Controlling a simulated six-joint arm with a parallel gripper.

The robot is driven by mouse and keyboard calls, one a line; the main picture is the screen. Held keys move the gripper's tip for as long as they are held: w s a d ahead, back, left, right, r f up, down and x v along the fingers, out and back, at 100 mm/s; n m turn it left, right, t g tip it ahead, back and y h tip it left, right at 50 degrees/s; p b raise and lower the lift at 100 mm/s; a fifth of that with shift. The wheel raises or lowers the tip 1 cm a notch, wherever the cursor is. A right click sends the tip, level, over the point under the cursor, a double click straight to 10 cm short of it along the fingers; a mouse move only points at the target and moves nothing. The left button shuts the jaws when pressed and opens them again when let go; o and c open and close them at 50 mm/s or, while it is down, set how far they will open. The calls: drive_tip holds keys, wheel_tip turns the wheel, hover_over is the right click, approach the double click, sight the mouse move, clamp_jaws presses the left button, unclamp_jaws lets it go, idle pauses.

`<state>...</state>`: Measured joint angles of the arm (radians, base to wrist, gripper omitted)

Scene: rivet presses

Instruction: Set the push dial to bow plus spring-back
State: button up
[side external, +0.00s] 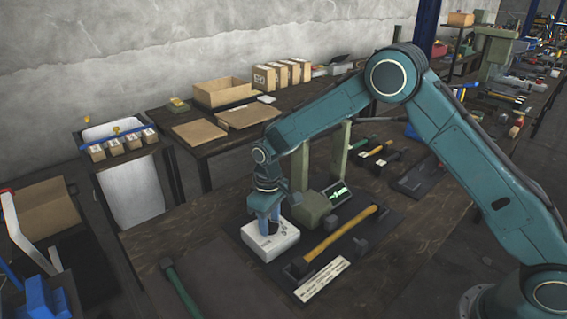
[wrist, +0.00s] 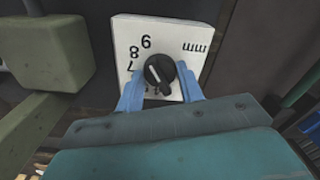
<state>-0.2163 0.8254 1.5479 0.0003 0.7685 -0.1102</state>
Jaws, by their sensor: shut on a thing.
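The push dial is a black round knob (wrist: 160,72) with a white pointer line, on a white box (wrist: 190,33) in the wrist view. Figures and "mm" are printed on its face and appear upside down. The pointer slants to the upper left, toward the printed figures; its exact reading is unclear. The white box (side external: 283,241) stands on a dark mat in the side view. My gripper (side external: 269,228) points down over it, its two blue fingers shut on the knob, one on each side. Fingers and wrist hide part of the dial's lower scale.
A small screen with a green trace (side external: 338,193) stands behind the box beside a green press (side external: 307,205). A green-handled tool (side external: 180,287) lies at the front left.

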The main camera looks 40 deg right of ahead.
sight(270, 221)
drive_tip(key=shift+n, duration=2.7)
drive_tip(key=o, duration=1)
drive_tip(key=shift+r, duration=0.1)
wheel_tip(270, 221, up, 14)
